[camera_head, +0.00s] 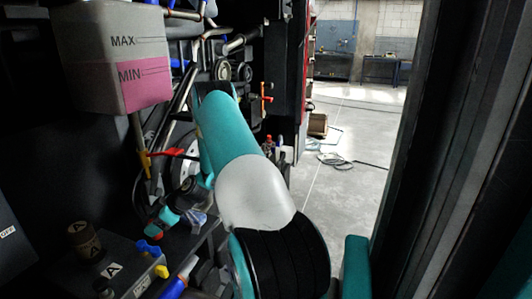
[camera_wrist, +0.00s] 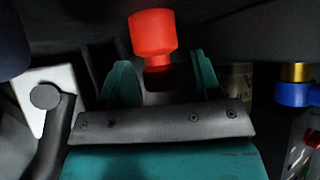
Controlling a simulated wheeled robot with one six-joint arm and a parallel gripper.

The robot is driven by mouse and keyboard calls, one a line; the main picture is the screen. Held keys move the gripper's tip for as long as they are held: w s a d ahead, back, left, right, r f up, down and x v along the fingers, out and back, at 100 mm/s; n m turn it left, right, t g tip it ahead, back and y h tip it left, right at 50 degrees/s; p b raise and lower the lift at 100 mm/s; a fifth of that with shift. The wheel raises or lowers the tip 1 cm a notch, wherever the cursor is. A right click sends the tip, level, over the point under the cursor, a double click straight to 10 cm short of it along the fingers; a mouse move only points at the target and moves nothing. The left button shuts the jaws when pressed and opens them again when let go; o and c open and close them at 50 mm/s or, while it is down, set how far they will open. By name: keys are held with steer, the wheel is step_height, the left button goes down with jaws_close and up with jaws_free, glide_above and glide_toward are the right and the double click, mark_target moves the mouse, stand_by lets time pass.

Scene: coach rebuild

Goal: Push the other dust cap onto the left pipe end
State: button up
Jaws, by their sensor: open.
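My gripper (camera_wrist: 160,62) is open in the wrist view, with one teal finger on each side of the picture's middle. A red cap-shaped piece (camera_wrist: 152,34) stands just beyond and between the fingertips, its wide part away from me. Its narrower, dark end reaches into the gap, with space on both sides, so it is not gripped. I cannot tell whether it sits on a pipe. In the head view a small red piece (camera_head: 152,231) shows beside teal parts, low left of my arm; whether it is the same piece is unclear. The left pipe end cannot be made out.
A tank marked MAX and MIN (camera_head: 112,45) hangs upper left. A red lever (camera_head: 166,152) and hoses crowd the middle. Open floor (camera_head: 345,140) lies right.

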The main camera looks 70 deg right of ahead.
steer(key=c, duration=0.8)
steer(key=shift+r+p, duration=1.5)
steer(key=shift+r, duration=1.55)
steer(key=shift+c, duration=0.2)
